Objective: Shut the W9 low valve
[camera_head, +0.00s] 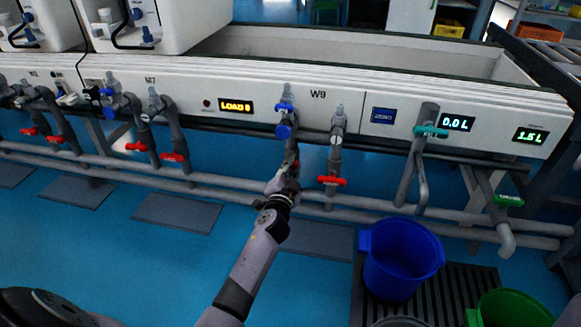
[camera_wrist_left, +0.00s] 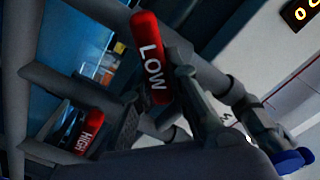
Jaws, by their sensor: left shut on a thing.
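The W9 low valve's red handle, marked LOW (camera_wrist_left: 150,58), fills the middle of the left wrist view. In the head view only a small red part (camera_head: 296,165) shows beside my left gripper (camera_head: 284,181), which hides the rest. My left gripper is shut on this handle, below the blue-fitted pipe under the W9 label (camera_head: 318,94). The other W9 red handle (camera_head: 332,181) lies crosswise on the pipe to the right; it reads HIGH in the left wrist view (camera_wrist_left: 88,131). My right gripper is not in view.
Grey horizontal pipes (camera_head: 230,194) run behind and below the valves. A blue bucket (camera_head: 402,262) and a green bucket (camera_head: 508,310) stand on the floor at right. The teal valve (camera_head: 431,132) sits right of W9.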

